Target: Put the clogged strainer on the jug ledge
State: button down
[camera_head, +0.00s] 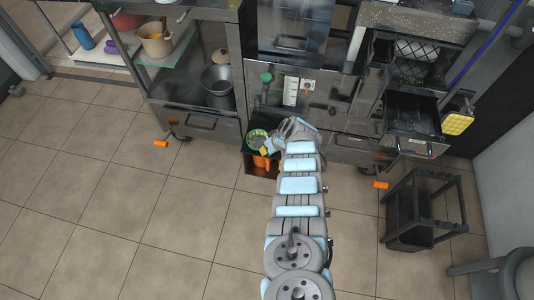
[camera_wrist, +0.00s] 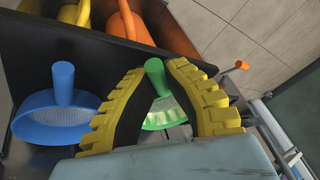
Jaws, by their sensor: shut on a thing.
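My gripper (camera_wrist: 158,68) is shut on the handle of a green strainer (camera_wrist: 162,118), seen in the wrist view between the two yellow ribbed fingers. The fingers hide part of it. In the head view the green strainer (camera_head: 256,137) shows beside my gripper (camera_head: 266,147), above an orange jug (camera_head: 262,162) in a dark, low bin. The mesh looks greyish; I cannot tell how clogged it is. A blue strainer (camera_wrist: 52,122) lies left of my fingers in the wrist view. Orange jug parts (camera_wrist: 172,30) show behind the dark edge.
The press cabinet (camera_head: 300,92) stands behind the bin, with an open drawer (camera_head: 412,115) at right. A black cart (camera_head: 425,210) stands on the right floor. Small orange pieces lie on the floor (camera_head: 161,143). A shelf unit with pots (camera_head: 217,85) is at left.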

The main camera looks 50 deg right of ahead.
jog(key=shift+f, duration=0.25)
jog(key=shift+f, duration=0.15)
jog(key=c, duration=1.2)
grip_release()
jog(key=shift+c, duration=0.2)
jog(key=shift+r, duration=0.3)
jog(key=p+v, duration=0.3)
jog(key=v, duration=0.1)
jog(key=shift+d+p, duration=0.1)
jog(key=shift+p, duration=0.25)
jog(key=p+v, duration=0.3)
jog(key=v, duration=0.4)
jog(key=shift+s+r, duration=0.25)
jog(key=shift+r, duration=0.05)
